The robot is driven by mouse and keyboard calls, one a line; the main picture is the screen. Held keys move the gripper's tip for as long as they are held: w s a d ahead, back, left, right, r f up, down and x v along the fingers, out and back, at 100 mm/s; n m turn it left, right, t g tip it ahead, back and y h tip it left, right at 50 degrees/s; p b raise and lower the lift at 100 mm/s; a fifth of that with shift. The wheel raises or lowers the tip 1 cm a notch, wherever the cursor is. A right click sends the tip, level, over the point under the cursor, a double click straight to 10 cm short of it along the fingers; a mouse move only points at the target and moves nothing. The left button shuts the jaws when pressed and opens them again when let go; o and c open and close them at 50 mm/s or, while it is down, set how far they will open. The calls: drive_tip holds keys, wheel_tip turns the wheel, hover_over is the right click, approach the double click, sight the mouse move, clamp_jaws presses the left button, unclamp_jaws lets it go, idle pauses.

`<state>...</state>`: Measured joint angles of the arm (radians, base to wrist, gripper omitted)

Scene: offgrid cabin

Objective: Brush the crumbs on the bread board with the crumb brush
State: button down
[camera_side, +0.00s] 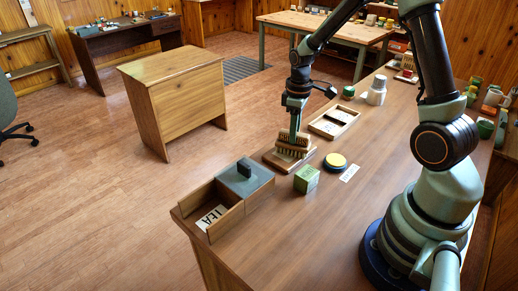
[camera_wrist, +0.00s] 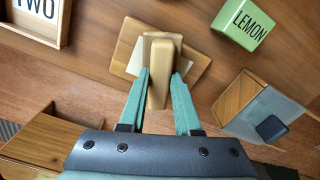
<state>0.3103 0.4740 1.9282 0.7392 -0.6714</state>
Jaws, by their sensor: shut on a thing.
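The crumb brush (camera_side: 293,145) has a wooden body and pale bristles. It stands bristles down over the bread board (camera_side: 274,157), a small wooden slab near the table's left edge. My gripper (camera_side: 294,134) is shut on the brush from above. In the wrist view, my gripper (camera_wrist: 160,85) has a green finger on each side of the wooden brush handle (camera_wrist: 161,62). The bread board (camera_wrist: 192,66) shows beneath it, with a pale patch by the handle. The bristles seem to be at the board, but contact is unclear. I cannot make out single crumbs.
A green LEMON box (camera_side: 307,179) and a yellow-topped round tin (camera_side: 335,161) stand to the right of the board. A wooden tray (camera_side: 345,113) lies behind. An open wooden TEA box (camera_side: 234,219) with a grey lid (camera_side: 246,182) is in front. Bare tabletop lies nearer my base.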

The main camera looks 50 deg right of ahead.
drive_tip(key=shift+s, duration=0.5)
drive_tip(key=shift+s+a, duration=0.1)
drive_tip(key=shift+a, duration=0.15)
drive_tip(key=shift+w, duration=3.55)
drive_tip(key=shift+s+d, duration=0.1)
drive_tip(key=shift+s, duration=3.25)
drive_tip(key=shift+s+r, duration=0.15)
drive_tip(key=shift+r, duration=3.85)
